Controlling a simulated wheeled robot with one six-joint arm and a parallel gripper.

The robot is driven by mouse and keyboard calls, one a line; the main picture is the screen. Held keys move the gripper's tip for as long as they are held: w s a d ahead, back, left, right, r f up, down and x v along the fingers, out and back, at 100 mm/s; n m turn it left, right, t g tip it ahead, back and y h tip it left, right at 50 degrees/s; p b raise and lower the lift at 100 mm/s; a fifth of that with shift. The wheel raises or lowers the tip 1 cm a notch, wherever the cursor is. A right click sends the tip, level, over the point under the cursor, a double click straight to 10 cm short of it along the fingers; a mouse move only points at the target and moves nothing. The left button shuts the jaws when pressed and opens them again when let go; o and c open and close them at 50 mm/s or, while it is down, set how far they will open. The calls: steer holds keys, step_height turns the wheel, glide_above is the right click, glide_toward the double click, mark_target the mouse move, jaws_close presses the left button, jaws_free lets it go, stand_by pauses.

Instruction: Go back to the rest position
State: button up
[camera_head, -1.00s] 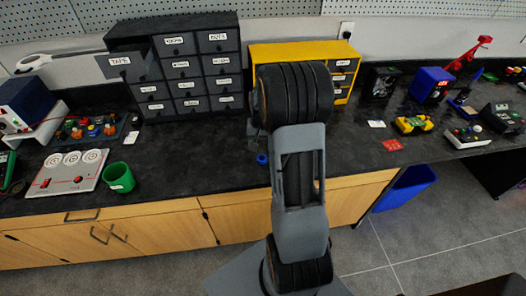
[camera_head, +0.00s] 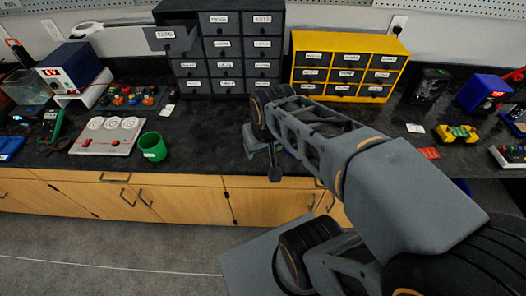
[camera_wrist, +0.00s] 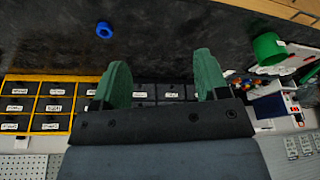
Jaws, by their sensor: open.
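My gripper (camera_head: 262,148) is at the end of my folded arm, over the front of the black counter (camera_head: 208,150). Its green fingers are only partly visible there. In the wrist view my gripper (camera_wrist: 162,80) shows two green fingers spread apart with nothing between them. A small blue ring-like piece (camera_wrist: 104,30) lies on the dark counter beyond the left finger, apart from it. In the head view my arm covers much of that part of the counter.
A dark drawer cabinet (camera_head: 222,70) has its top left drawer (camera_head: 172,40) pulled out. A yellow drawer cabinet (camera_head: 347,67) stands right of it. A green cup (camera_head: 152,147), a white panel (camera_head: 106,136) and several devices sit on the counter. Grey floor lies in front.

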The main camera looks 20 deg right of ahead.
steer(key=shift+s+a+n, duration=0.25)
steer(key=shift+s, duration=0.25)
steer(key=shift+s+a+n, duration=0.25)
steer(key=shift+s, duration=0.25)
steer(key=shift+w, duration=0.1)
stand_by(0.5)
